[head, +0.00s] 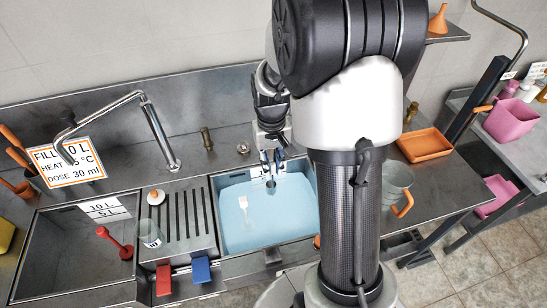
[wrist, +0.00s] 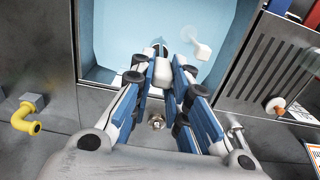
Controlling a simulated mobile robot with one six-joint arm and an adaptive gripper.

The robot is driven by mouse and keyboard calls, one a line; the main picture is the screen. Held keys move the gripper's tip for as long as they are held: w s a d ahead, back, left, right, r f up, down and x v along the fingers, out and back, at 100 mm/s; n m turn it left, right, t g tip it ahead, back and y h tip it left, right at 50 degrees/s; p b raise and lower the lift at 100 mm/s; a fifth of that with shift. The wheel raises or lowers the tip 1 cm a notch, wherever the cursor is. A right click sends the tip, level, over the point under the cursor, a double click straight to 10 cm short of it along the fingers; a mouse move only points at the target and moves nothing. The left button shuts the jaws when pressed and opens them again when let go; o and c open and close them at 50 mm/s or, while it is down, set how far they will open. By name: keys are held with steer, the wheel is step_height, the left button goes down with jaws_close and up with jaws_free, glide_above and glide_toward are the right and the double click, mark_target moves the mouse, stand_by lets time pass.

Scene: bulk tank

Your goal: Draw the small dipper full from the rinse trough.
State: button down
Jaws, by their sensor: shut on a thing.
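The rinse trough (head: 232,180) is a steel basin filled with light blue water, right of the slotted drainboard. My gripper (head: 272,172) points down over its back part. In the wrist view my gripper (wrist: 163,78) is shut on a pale handle-like piece (wrist: 163,72), which I take to be the small dipper. A small dark, rounded part (wrist: 160,46) shows beyond the fingertips at the water; my fingers hide most of it. I cannot tell whether it holds water. A separate white scoop-like thing (head: 244,205) is in the water, left of my gripper and apart from it.
An empty-looking sink (head: 75,250) with a red plunger-like tool (head: 122,247) lies left. A clear beaker (head: 150,233) stands by the slotted drainboard (head: 184,215). A tall faucet (head: 158,135) rises behind. A grey jug (head: 396,178) and orange tray (head: 424,145) stand right.

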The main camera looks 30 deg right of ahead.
mark_target(271, 193)
steer(key=shift+w+a, duration=0.1)
steer(key=shift+a, duration=0.15)
step_height(271, 193, down, 19)
steer(key=b, duration=1.2)
steer(key=shift+r+b, duration=0.2)
steer(key=shift+b, duration=0.1)
stand_by(1.7)
steer(key=shift+r, duration=0.15)
stand_by(1.5)
